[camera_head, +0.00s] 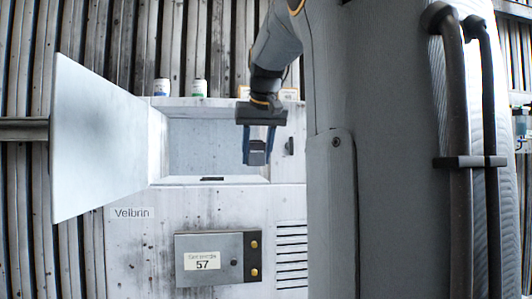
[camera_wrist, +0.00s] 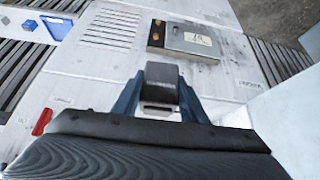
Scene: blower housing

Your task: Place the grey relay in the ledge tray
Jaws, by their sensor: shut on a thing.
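My gripper (camera_head: 259,150) hangs in front of the open housing, its two blue fingers pointing down. It is shut on the grey relay (camera_head: 257,157), a small block held in the air between the fingertips. I cannot tell for certain which thing is the ledge tray. A flat dark piece (camera_head: 212,179) lies on the lower edge of the opening.
The housing door (camera_head: 100,135) stands open at left. A grey box marked 57 (camera_head: 216,259) is on the front panel below, beside vent slots (camera_head: 290,255). Two small cans (camera_head: 162,87) (camera_head: 199,88) stand on top. A blue container (camera_wrist: 56,27) and a red piece (camera_wrist: 42,121) show in the wrist view.

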